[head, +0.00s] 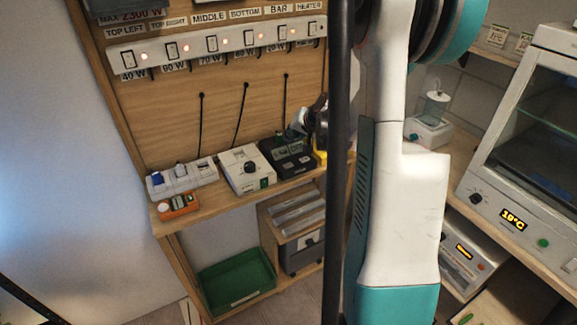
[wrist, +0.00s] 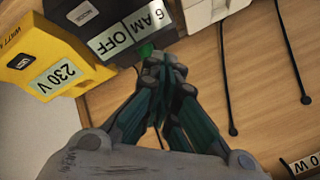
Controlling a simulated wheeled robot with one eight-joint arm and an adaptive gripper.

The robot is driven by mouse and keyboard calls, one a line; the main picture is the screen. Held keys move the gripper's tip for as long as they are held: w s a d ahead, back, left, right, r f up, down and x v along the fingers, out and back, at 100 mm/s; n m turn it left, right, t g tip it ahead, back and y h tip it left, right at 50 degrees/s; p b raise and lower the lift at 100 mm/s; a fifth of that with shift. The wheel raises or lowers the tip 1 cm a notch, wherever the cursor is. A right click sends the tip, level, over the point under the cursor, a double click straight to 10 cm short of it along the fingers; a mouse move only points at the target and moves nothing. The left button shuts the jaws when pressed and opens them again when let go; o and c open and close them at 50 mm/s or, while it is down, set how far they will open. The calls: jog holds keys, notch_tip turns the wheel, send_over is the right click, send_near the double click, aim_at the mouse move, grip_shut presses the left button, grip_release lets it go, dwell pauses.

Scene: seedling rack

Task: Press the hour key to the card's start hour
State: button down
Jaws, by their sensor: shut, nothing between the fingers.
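The black timer (head: 284,160) stands on the wooden shelf below the switch strip. In the wrist view its display (wrist: 130,31) reads "6 AM" and "OFF". A green key (wrist: 146,50) shows at the timer's edge, partly hidden behind my fingertips. My gripper (wrist: 166,68) is shut and empty, its fingertips right at the green key; I cannot tell whether they touch it. In the head view my gripper (head: 301,122) is small and dark above the timer. I cannot make out a card with a start hour.
A yellow meter (wrist: 50,62) reading "230 V" stands beside the timer. A white box with a dial (head: 246,168) and a white socket strip (head: 183,178) stand to the left. Black cords (head: 241,115) hang down the back board. A green crate (head: 236,281) sits below.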

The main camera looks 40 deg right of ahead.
aim_at(291, 164)
jog(key=shift+f+b, duration=3.1)
jog(key=shift+f, duration=1.3)
jog(key=shift+f+b, duration=0.45)
jog(key=shift+f+b, duration=0.3)
jog(key=shift+r, duration=0.15)
jog(key=shift+r+p, duration=0.45)
jog(key=shift+r, duration=0.2)
